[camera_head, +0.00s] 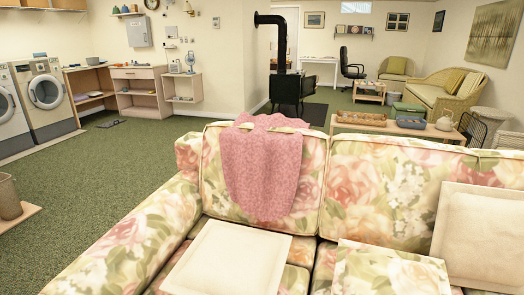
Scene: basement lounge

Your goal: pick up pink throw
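The pink throw (262,170) is draped over the top of the left back cushion of a floral sofa (375,185). It hangs down the front of the cushion, and its upper edge is bunched over the top. It has a fine mottled pattern. Neither of my grippers shows in the head view.
Pale square cushions lie on the seat (230,262) and lean at the right (482,240). A floral cushion (390,270) lies at the front. Green carpet (120,170) is open left of the sofa. A bin (9,198) stands far left; a black stove (286,90) stands behind.

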